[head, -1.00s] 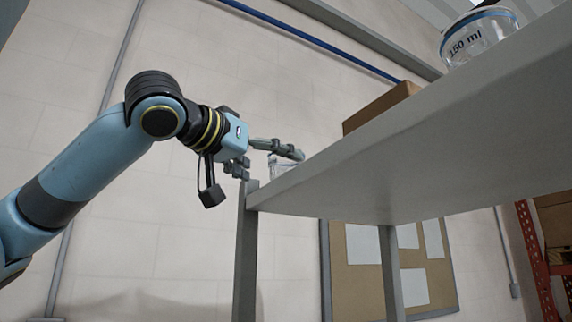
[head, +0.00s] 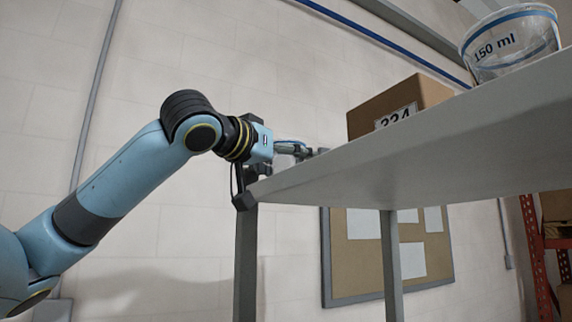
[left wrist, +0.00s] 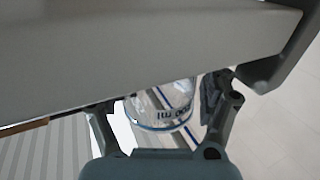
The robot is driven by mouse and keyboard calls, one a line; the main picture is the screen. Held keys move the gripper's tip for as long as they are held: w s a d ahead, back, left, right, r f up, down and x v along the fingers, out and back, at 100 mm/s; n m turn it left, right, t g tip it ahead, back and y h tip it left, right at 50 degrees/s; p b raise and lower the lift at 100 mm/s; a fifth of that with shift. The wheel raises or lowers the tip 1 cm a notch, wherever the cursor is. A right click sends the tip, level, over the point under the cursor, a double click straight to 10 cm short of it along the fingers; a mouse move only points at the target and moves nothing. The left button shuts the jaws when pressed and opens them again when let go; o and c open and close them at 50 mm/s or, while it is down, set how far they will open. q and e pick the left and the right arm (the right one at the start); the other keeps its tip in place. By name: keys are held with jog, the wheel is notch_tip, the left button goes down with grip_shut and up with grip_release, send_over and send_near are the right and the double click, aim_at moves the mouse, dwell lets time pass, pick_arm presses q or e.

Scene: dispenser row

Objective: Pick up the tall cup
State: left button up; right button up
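A clear cup (left wrist: 165,108) with a blue band and printed marking in ml sits between the fingers of my left gripper (left wrist: 158,100) in the left wrist view. The fingers are open on either side of it, with gaps showing. The edge of the grey shelf hides part of the cup. In the head view my left gripper (head: 300,150) is just above the near-left corner of the shelf, and the cup there is almost wholly hidden. I cannot tell how tall it is. My right gripper is in neither view.
The grey shelf (head: 420,160) is seen from low down, so most of its top is hidden. A brown box (head: 400,105) with a number label stands on it. A clear tub (head: 510,45) marked 150 ml stands at the far right. A board hangs on the wall behind.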

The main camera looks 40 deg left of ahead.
pick_arm(q)
jog(key=shift+w, duration=0.1)
jog(key=c, duration=0.7)
jog(key=shift+c, duration=0.2)
jog(key=shift+r, duration=0.1)
